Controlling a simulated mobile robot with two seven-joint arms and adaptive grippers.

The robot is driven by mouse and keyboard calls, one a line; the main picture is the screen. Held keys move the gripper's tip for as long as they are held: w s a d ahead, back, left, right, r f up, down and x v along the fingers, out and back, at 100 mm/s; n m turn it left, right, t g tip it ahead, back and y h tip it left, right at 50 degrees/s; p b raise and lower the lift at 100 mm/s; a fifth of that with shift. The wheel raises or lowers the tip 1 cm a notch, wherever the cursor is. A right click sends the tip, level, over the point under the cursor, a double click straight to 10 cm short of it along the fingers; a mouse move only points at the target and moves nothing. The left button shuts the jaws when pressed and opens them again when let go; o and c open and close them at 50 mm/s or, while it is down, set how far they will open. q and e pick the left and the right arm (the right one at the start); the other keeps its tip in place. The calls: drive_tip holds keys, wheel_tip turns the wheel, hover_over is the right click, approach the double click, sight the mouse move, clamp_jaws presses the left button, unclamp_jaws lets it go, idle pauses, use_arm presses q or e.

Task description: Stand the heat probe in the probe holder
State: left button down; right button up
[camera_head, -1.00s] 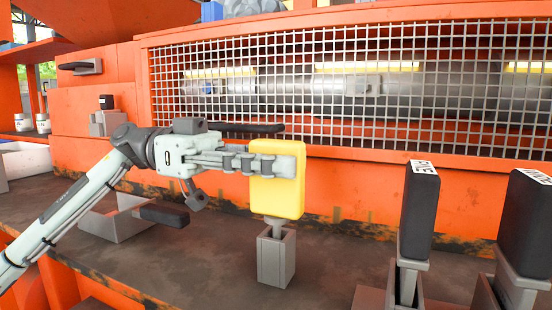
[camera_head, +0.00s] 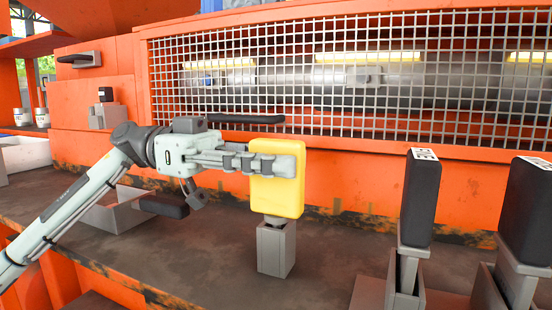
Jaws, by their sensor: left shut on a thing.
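The heat probe (camera_head: 279,195) is a yellow block with a short grey metal stem below it. My left gripper (camera_head: 285,166) is shut on the upper part of the yellow block and holds it upright. The probe holder (camera_head: 275,250) is a grey, square, open-topped box standing on the bench directly under the probe. The stem's lower end is inside the holder's mouth and hidden by its walls. A short bit of stem shows between the yellow block and the rim. I cannot tell whether the tip touches the holder's floor. My right gripper is not in view.
Two black-handled tools (camera_head: 419,198) (camera_head: 527,210) stand in grey holders at the right. A low grey tray (camera_head: 112,216) with a black-handled tool (camera_head: 164,206) lies behind my left arm. An orange machine with a wire mesh guard (camera_head: 350,85) rises behind the bench.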

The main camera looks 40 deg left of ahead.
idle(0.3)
use_arm(q)
drive_tip(key=c, duration=1.3)
unclamp_jaws()
drive_tip(key=shift+o, duration=0.2)
wheel_tip(320, 180, up, 10)
